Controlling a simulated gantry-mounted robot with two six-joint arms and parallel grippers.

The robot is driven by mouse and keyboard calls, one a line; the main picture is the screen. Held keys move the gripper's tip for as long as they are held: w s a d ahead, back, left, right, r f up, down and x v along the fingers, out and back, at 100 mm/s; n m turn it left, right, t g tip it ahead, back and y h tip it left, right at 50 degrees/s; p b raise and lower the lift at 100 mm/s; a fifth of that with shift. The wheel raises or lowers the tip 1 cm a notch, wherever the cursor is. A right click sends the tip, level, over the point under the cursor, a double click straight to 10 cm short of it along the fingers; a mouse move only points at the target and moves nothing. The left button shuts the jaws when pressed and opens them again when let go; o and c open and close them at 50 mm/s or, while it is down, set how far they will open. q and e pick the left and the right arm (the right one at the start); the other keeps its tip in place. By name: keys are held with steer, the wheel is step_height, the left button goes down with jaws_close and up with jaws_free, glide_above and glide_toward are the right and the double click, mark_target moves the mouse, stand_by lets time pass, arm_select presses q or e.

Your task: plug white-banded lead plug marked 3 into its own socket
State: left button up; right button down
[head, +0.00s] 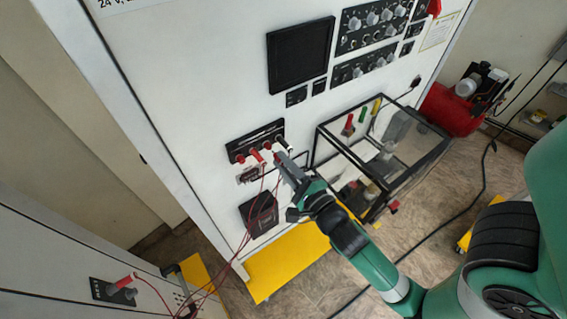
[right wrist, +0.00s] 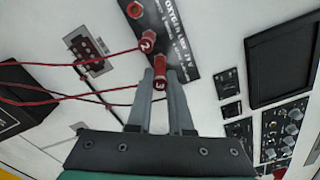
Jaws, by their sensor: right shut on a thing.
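My right gripper (right wrist: 160,90) is shut on a red lead plug (right wrist: 159,82), whose end face carries a white mark that looks like a 3. The plug's far end points at the dark socket panel (right wrist: 177,28); I cannot tell whether it is in a socket or just in front of it. In the head view my right gripper (head: 280,157) is at the right end of the socket panel (head: 254,136) and hides part of the plug. A white band is not clear. My left gripper is not in view.
Another red plug (right wrist: 148,43), apparently marked 2, sits in the panel beside the held one. Red leads (right wrist: 75,65) run off left. A glass-sided box (head: 385,150) stands right of my gripper. A red plug (head: 122,284) is on a lower-left panel.

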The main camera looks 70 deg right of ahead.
stand_by(0.4)
steer(key=shift+b, duration=0.35)
stand_by(0.3)
steer(key=shift+b, duration=0.3)
steer(key=shift+x, duration=1.3)
steer(key=c, duration=0.7)
jaws_free()
steer(key=shift+c, duration=0.2)
